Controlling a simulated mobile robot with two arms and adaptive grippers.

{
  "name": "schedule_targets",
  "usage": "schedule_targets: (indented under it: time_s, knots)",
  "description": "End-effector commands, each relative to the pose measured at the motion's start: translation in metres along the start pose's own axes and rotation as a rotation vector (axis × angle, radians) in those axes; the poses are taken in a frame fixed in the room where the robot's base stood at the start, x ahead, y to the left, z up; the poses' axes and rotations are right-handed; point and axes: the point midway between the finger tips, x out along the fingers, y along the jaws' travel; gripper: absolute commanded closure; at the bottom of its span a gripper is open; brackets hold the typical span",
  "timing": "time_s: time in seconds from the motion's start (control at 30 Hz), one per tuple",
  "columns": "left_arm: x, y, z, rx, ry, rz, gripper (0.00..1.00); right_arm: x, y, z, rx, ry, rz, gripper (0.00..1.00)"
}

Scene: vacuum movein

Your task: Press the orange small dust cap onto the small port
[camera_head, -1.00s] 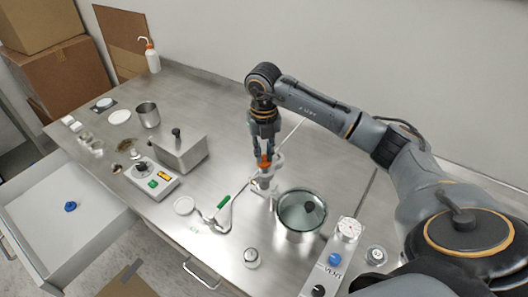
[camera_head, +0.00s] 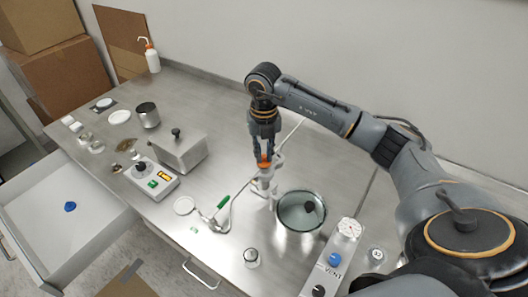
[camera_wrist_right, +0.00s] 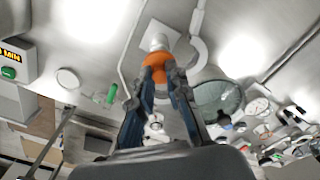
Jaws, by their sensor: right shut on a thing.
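The orange small dust cap (camera_head: 264,161) is between the fingertips of my right gripper (camera_head: 263,152), which is shut on it. In the right wrist view the orange cap (camera_wrist_right: 157,66) sits between the blue-grey fingers of the right gripper (camera_wrist_right: 156,82). A pale small port (camera_wrist_right: 158,43) shows just beyond the cap, in line with it. The cap appears to meet the port's end, but I cannot tell whether it is seated. In the head view the white fitting (camera_head: 264,183) stands directly below the cap. My left gripper is not in view.
A glass-lidded round chamber (camera_head: 301,211) stands right of the fitting, near the VENT panel (camera_head: 333,258). A green-handled valve (camera_head: 223,202) is to the left. A control box (camera_head: 152,179), a metal box (camera_head: 178,152) and an open drawer (camera_head: 85,225) lie farther left.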

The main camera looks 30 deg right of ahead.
Motion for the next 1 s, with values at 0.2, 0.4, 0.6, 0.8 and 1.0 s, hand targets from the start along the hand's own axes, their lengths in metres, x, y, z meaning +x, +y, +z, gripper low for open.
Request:
schedule_targets:
  time_s: [0.2, 0.4, 0.6, 0.8, 1.0]
  knots:
    - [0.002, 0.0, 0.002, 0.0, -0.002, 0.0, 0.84, 0.003, 0.0, 0.0, 0.0, 0.0, 0.0, 0.97]
    - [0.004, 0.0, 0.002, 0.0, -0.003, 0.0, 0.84, 0.005, 0.0, 0.0, 0.0, 0.0, 0.0, 0.97]
    - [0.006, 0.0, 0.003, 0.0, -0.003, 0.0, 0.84, 0.008, 0.0, 0.0, 0.0, 0.0, 0.0, 0.97]
    - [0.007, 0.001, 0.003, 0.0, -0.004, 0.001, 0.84, 0.01, 0.0, 0.0, 0.0, 0.0, 0.0, 0.97]
    - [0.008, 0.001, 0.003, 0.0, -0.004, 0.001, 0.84, 0.011, 0.0, 0.0, 0.0, 0.0, 0.0, 0.97]
